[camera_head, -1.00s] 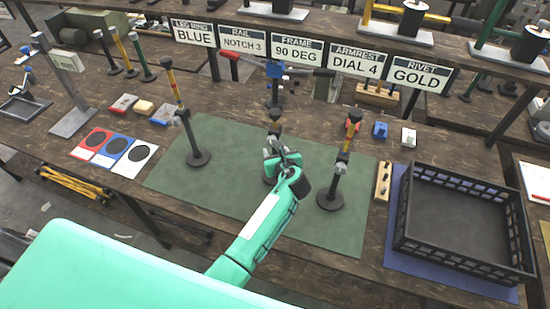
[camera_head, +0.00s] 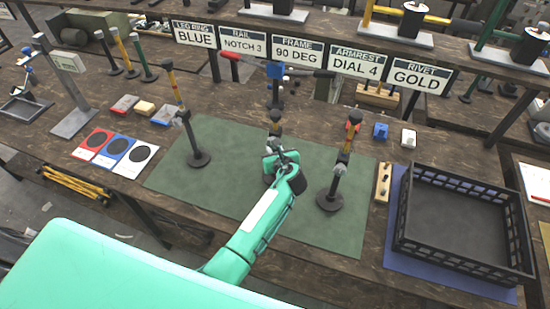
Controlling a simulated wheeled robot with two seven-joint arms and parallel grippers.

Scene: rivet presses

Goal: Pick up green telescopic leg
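A green-topped telescopic leg (camera_head: 143,58) stands upright on the far left of the bench, beside two yellow-topped legs (camera_head: 120,53). My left arm reaches in from the lower left, and its gripper (camera_head: 274,150) is over the green mat (camera_head: 225,190). The gripper overlaps the lower part of the middle black post (camera_head: 275,122). I cannot tell whether it touches the post or whether its fingers are open, as the fingertips are small and partly hidden by the wrist. The green leg is well away from it, up and to the left. No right gripper shows.
Upright posts stand on the mat at left (camera_head: 194,140) and right (camera_head: 338,180). A black crate (camera_head: 455,225) is on the right. A scale-like stand (camera_head: 72,90) and red, blue and white cards (camera_head: 114,149) are at left. Label signs (camera_head: 297,52) line the back.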

